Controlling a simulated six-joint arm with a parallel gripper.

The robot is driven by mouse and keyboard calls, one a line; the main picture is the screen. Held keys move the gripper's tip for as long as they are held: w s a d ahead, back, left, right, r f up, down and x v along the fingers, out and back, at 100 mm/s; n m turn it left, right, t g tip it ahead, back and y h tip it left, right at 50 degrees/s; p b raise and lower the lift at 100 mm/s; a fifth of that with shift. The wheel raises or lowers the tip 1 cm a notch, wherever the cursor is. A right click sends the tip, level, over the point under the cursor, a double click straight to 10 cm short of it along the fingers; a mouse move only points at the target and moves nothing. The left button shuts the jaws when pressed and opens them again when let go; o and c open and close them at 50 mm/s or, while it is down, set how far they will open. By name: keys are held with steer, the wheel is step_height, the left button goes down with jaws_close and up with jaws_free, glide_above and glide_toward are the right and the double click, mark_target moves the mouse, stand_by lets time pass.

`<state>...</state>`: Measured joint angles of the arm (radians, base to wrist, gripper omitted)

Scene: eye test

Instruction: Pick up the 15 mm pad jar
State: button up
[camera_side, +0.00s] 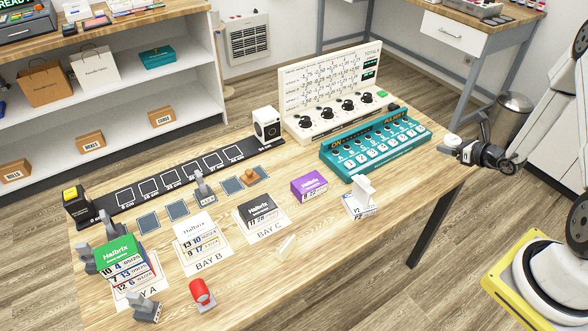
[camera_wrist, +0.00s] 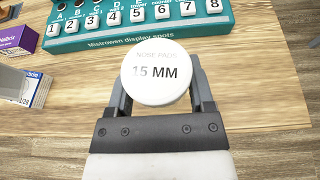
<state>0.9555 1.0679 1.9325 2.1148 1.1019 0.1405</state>
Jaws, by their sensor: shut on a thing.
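The 15 mm pad jar (camera_wrist: 157,72) is a round white jar. Its lid faces my wrist camera and reads "NOSE PADS" and "15 MM". My gripper (camera_wrist: 160,92) is shut on it, with one finger on each side. In the side view the jar (camera_side: 452,141) is at the right end of the wooden table, in my gripper (camera_side: 461,151), which reaches in from the right. The jar's underside is hidden, and I cannot tell whether it touches the table.
A teal panel (camera_wrist: 140,35) with numbered white keys stands just beyond the jar. A white and grey box (camera_side: 360,200) and a purple box (camera_side: 309,187) stand left of it. Bay cards with box stacks fill the table's left part. A grey bin (camera_side: 511,115) stands behind on the floor.

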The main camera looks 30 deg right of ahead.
steer(key=s+a+r, duration=0.3)
steer(key=s+a, duration=0.1)
steer(key=s, duration=0.3)
steer(key=shift+s+a+r, duration=0.25)
steer(key=shift+a+r, duration=0.05)
steer(key=shift+r, duration=0.1)
steer(key=shift+w, duration=0.1)
stand_by(0.8)
